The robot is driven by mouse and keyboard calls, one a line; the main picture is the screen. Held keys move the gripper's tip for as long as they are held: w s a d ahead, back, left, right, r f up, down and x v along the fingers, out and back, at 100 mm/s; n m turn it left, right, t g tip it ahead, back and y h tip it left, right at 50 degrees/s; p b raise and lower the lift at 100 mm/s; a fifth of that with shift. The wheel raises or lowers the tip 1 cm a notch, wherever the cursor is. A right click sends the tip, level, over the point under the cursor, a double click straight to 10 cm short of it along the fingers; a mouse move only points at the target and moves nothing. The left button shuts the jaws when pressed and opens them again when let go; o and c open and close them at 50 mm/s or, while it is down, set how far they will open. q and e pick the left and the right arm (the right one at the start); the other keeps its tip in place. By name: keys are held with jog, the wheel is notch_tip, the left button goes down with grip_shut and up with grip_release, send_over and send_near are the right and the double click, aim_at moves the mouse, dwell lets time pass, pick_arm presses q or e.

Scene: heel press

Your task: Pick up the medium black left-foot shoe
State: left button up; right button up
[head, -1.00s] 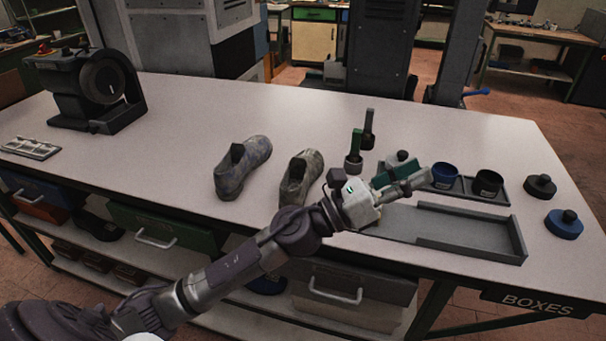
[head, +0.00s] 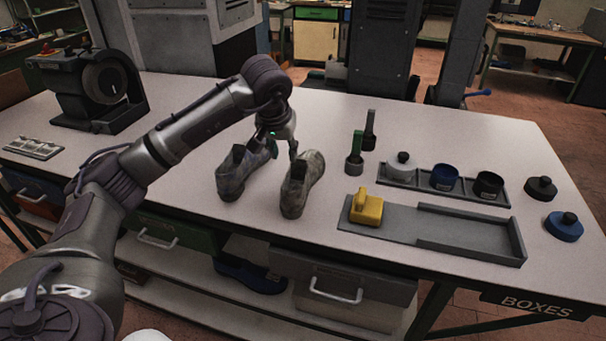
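Two mottled grey shoes stand on the table, a left one (head: 232,178) and a right one (head: 297,197). Neither looks plain black, and I cannot read their size. My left gripper (head: 282,152) points down over the gap between them, fingers apart, with no shoe visibly held. It overlaps the far part of the left shoe in the picture, and I cannot tell if it touches. A dark blue shoe (head: 250,276) lies on the shelf under the table. My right gripper is not in view.
A grey tray (head: 470,233) with a yellow block (head: 366,208) lies at the right. A dark machine (head: 98,92) stands at the left. The table's back middle is clear.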

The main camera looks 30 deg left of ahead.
aim_at(287, 172)
pick_arm(q)
jog(key=x, duration=0.5)
jog(key=shift+f+p, duration=0.2)
jog(key=shift+p, duration=0.2)
jog(key=p+x, duration=0.1)
jog(key=x, duration=0.1)
jog(key=p+x, duration=0.1)
jog(key=x, duration=0.1)
jog(key=shift+s+a+f, duration=0.1)
jog(key=shift+a+f, duration=0.1)
jog(key=shift+f, duration=0.2)
jog(key=shift+a+f, duration=0.1)
jog(key=shift+f, duration=0.25)
jog(key=shift+c, duration=0.4)
grip_shut()
jog(key=shift+r, duration=0.1)
